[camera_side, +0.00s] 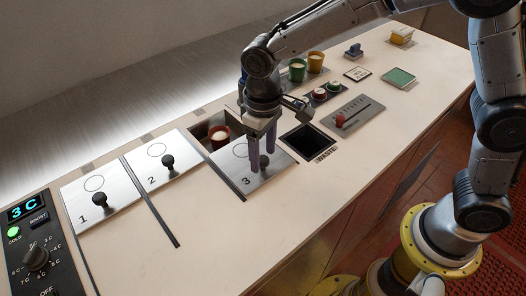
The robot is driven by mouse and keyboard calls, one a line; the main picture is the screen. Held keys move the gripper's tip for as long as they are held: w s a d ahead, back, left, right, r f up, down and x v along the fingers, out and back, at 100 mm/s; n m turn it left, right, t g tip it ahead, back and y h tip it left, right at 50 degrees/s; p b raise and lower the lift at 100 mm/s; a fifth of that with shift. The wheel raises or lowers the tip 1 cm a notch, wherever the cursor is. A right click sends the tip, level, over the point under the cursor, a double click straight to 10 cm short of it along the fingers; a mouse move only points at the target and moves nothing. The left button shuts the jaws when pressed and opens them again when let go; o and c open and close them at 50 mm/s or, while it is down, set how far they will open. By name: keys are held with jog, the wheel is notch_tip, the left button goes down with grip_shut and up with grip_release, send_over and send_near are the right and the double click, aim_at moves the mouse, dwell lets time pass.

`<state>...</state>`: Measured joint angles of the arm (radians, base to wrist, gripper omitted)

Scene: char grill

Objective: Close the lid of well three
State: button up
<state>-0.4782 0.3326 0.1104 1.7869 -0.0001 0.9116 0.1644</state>
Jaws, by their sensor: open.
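The lid of well three (232,172) is a silver plate marked 3 with a black knob (264,162). It sits forward of its well (203,132), which is partly uncovered behind it. A red cup with pale contents (219,138) stands inside the opening. My gripper (263,164) points down over the lid, with its fingers around or beside the knob; contact with the knob cannot be told. The fingers are open and hide part of the lid.
Lids one (94,200) and two (165,165) lie flat to the left. A dark square waste opening (309,141) is right of lid three. A slider panel (352,116), red and white buttons (327,91), a green cup (297,70) and a yellow cup (316,62) are farther back.

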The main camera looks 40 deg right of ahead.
jog(key=shift+f, duration=0.2)
grip_shut()
dwell(0.3)
dwell(1.1)
